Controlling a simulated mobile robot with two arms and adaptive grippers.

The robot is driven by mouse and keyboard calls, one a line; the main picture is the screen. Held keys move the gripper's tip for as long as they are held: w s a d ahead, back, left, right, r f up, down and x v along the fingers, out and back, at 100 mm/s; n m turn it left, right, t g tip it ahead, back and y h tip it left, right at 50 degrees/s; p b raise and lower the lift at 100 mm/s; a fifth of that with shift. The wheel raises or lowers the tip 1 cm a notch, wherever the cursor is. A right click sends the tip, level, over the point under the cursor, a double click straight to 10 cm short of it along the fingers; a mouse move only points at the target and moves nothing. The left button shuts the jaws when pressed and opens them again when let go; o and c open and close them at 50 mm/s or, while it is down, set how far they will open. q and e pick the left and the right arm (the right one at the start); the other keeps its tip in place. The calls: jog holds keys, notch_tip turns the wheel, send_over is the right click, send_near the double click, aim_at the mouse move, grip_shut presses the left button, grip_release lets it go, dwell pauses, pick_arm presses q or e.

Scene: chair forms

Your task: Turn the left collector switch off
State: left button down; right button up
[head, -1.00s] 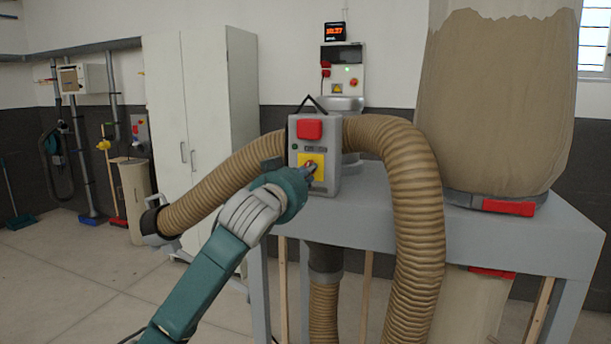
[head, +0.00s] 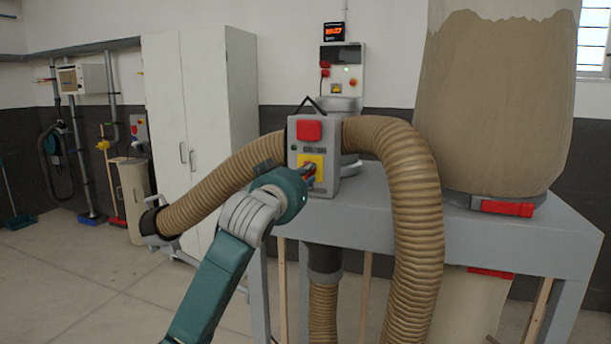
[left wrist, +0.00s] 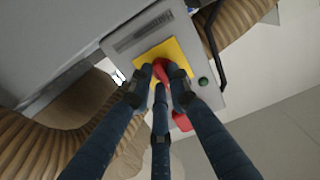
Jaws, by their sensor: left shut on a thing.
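A grey switch box (head: 331,184) stands at the left end of the grey table, between brown hoses. It has a red paddle (head: 309,130) on top and a yellow plate (head: 316,160) with a red knob (head: 308,171) below. My left gripper (head: 311,174) is at the knob, its fingertips closed around it. In the left wrist view the fingers (left wrist: 160,80) close on the red knob (left wrist: 163,67) over the yellow plate (left wrist: 180,53). The fingers partly hide the knob, so its exact angle is unclear. My right gripper does not show.
A thick ribbed hose (head: 415,200) arches down right of the box, and another hose (head: 218,193) runs left. A large dust bag (head: 495,110) stands on the grey table (head: 480,235). A white cabinet (head: 200,120) is behind. The floor at left is mostly clear.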

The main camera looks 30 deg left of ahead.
pick_arm(q)
jog(key=c, duration=1.6)
grip_release()
jog(key=shift+f, duration=0.1)
jog(key=shift+c, duration=0.2)
jog(key=v, duration=1.2)
jog(key=shift+f, duration=0.1)
